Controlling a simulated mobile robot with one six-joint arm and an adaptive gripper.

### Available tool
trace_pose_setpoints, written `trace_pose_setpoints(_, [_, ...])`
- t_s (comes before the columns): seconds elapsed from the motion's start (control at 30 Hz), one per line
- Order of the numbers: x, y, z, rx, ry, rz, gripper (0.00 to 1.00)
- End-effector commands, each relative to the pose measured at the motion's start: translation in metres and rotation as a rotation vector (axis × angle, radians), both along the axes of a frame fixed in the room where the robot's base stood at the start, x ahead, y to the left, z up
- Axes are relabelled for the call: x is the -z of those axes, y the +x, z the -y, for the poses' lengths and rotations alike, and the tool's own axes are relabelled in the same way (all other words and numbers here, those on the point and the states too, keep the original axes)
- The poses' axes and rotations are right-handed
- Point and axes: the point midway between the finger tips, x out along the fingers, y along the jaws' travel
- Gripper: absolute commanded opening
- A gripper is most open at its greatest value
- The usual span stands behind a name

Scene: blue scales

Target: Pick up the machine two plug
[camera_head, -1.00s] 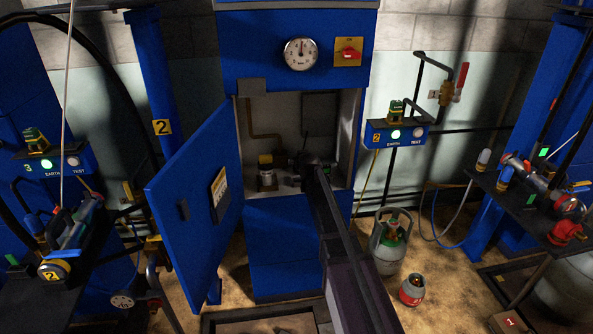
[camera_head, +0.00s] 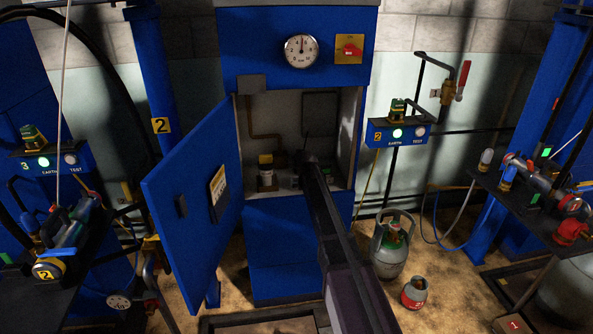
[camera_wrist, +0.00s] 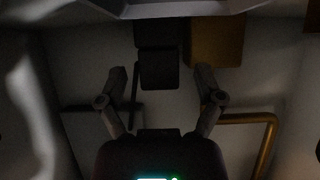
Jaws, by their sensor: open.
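My gripper (camera_wrist: 160,88) is open, its two fingers spread inside the blue cabinet (camera_head: 284,222) of machine two. In the wrist view a dark block (camera_wrist: 159,68) lies between and slightly beyond the fingertips, with no visible contact. I cannot tell for sure that it is the plug. A brownish-yellow block (camera_wrist: 216,40) is beside it on the right. In the head view my dark arm reaches into the cabinet and hides most of the gripper. A grey canister with a yellow top (camera_head: 265,172) stands on the cabinet floor, left of my arm.
The cabinet's blue door (camera_head: 195,200) stands open on the left. A copper pipe (camera_head: 263,136) runs on the inner wall and shows in the wrist view (camera_wrist: 262,120). Gas cylinders (camera_head: 391,245) stand on the floor at the right. Loaded side benches flank the cabinet.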

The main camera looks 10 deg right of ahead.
Motion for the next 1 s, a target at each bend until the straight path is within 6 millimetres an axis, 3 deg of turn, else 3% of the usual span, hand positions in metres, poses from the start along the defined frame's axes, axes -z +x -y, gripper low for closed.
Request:
trace_pose_setpoints(0.6, [0.0014, 0.0028, 0.0007, 0.0, 0.001, 0.0, 0.86])
trace_pose_setpoints(0.67, [0.0014, 0.0028, 0.0007, 0.0, 0.001, 0.0, 0.71])
trace_pose_setpoints(0.9, [0.0014, 0.0029, 0.0009, 0.001, 0.0, 0.0, 0.0])
trace_pose_setpoints(1.0, [0.0014, 0.0029, 0.0009, 0.001, 0.0, 0.0, 0.0])
